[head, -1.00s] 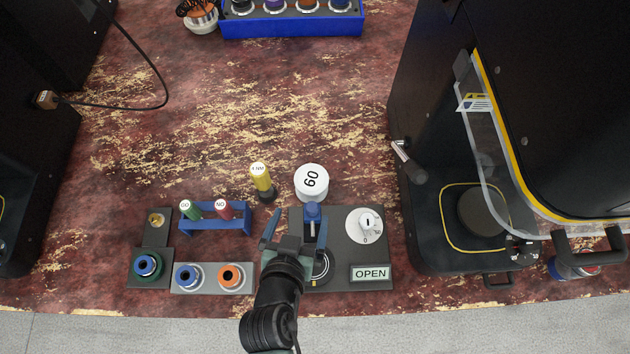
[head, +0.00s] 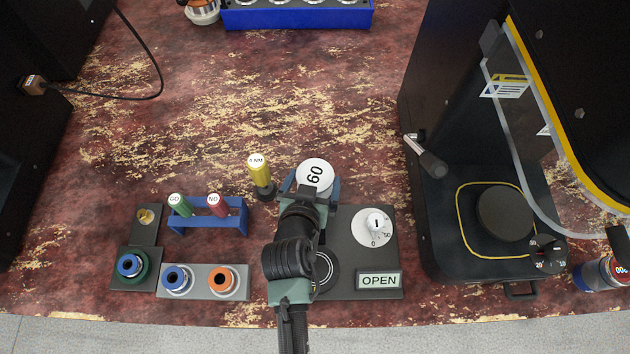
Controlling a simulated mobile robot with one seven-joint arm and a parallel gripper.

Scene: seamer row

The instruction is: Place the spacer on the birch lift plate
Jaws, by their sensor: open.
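The spacer appears to be the white cylinder marked 60 (head: 315,174), standing on the bench behind the dark grey panel. My gripper (head: 312,188) is open, its fingers to the left and right of the cylinder's near part. I cannot tell whether they touch it. The round black lift plate (head: 505,213) sits bare on the base of the dark machine at right, inside a yellow outline. No readable name shows which machine is birch.
The dark grey panel (head: 385,258) holds a dial (head: 374,226) and an OPEN sign (head: 379,280). A yellow gauge (head: 260,172) stands just left of the cylinder. A lever (head: 430,162) and a clear guard (head: 515,165) are on the right machine.

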